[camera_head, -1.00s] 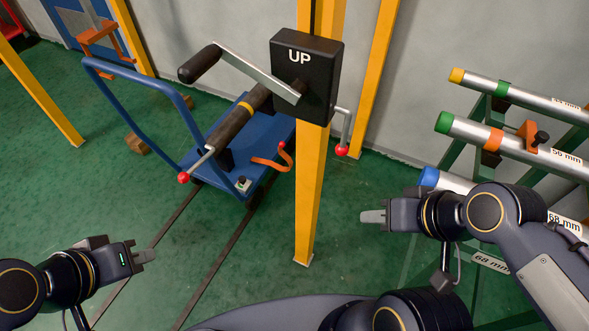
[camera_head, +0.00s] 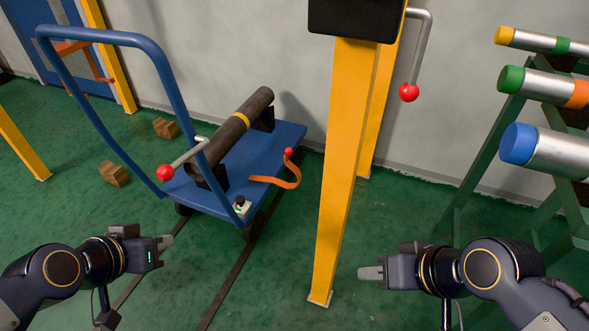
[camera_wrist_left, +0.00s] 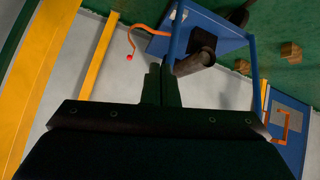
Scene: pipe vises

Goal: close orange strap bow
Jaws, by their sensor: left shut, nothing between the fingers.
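The orange strap bow (camera_head: 280,178) curves out from the right side of the blue cart (camera_head: 195,196), with a red ball at its upper end. It also shows in the left wrist view (camera_wrist_left: 133,36), with its red ball hanging free. My left gripper (camera_head: 168,241) is shut and empty, in front of the cart and apart from the strap. Its fingers show in the left wrist view (camera_wrist_left: 156,84). My right gripper (camera_head: 371,273) is to the right of the yellow post's foot; its fingers look together and nothing shows in them.
A dark pipe (camera_head: 235,130) with a yellow band lies on the cart. A yellow post (camera_head: 345,170) stands between the cart and my right arm. A green rack (camera_head: 490,150) of pipes is at the right. Wooden blocks (camera_head: 115,173) lie on the floor at the left.

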